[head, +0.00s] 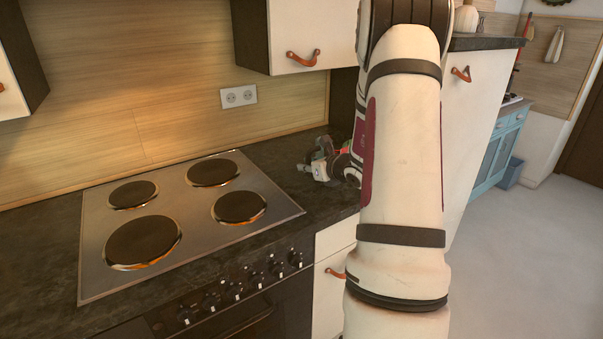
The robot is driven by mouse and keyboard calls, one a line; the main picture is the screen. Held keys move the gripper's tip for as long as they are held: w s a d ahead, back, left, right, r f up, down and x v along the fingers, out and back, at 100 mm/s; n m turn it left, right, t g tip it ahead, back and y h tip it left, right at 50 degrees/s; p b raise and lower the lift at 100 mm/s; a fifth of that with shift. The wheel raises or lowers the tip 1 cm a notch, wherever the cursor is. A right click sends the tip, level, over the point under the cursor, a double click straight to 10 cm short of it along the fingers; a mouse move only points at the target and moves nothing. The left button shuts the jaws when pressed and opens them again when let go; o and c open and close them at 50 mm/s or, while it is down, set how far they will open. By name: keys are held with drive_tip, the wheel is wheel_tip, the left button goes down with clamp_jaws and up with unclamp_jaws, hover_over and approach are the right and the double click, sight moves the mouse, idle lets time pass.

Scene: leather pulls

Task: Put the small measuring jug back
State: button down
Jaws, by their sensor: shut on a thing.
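My gripper (314,164) is low over the dark worktop, right of the hob, near the back corner by the tall cabinet. It is small in the head view and partly hidden behind my own arm. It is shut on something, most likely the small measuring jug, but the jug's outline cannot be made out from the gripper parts. Whether the held thing touches the worktop cannot be told.
The steel hob (190,218) with dark plates lies left of my gripper. A wall cabinet (312,32) with a leather pull hangs above. My arm hides much of the right side. The dark worktop (292,158) has a clear strip beside the hob. A drawer front (335,240) is below.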

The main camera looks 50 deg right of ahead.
drive_tip(key=w+f, duration=0.3)
drive_tip(key=shift+w+d, duration=0.25)
drive_tip(key=shift+d, duration=0.05)
drive_tip(key=shift+f+p, duration=0.3)
drive_tip(key=shift+f, duration=0.1)
drive_tip(key=shift+f, duration=0.15)
drive_tip(key=c, duration=1.6)
unclamp_jaws()
